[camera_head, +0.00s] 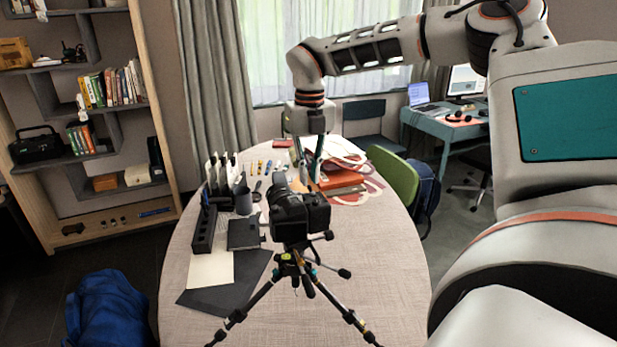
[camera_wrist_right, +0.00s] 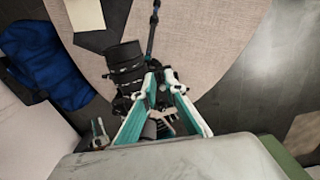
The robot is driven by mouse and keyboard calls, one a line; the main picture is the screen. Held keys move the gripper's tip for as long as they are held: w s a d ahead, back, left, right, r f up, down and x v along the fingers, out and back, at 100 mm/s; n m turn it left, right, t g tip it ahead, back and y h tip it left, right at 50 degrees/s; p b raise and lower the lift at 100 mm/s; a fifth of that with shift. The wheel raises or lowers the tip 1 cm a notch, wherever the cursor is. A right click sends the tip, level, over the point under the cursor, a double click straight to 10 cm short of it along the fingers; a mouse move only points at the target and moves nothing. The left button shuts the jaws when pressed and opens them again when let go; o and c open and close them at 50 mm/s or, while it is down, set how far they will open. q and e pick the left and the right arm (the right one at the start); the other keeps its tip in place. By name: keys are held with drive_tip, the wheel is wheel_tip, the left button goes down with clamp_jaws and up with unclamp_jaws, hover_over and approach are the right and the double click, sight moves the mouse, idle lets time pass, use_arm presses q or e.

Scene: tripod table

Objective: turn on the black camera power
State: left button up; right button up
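The black camera (camera_head: 290,218) stands on a tripod (camera_head: 292,268) at the front middle of the table in the head view. In the right wrist view, the camera (camera_wrist_right: 125,65) is close to the left of my fingertips. My right gripper (camera_head: 308,176) points down above and just behind the camera in the head view. Its teal-edged fingers also show in the right wrist view (camera_wrist_right: 160,82), angled towards each other with a gap between the tips and nothing held. I cannot tell whether a finger touches the camera. The power switch is not discernible. My left gripper does not show.
The round table (camera_head: 390,265) has bare room right of the tripod. A black holder (camera_head: 204,230), dark mug (camera_head: 243,201) and dark sheet (camera_head: 215,290) lie left. An orange-red box (camera_head: 343,179) sits behind. A green chair (camera_head: 395,177) stands at the right edge.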

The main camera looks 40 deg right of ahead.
drive_tip(key=shift+f, duration=0.75)
drive_tip(key=c, duration=0.3)
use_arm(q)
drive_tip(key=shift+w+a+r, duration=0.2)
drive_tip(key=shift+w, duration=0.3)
use_arm(e)
clamp_jaws()
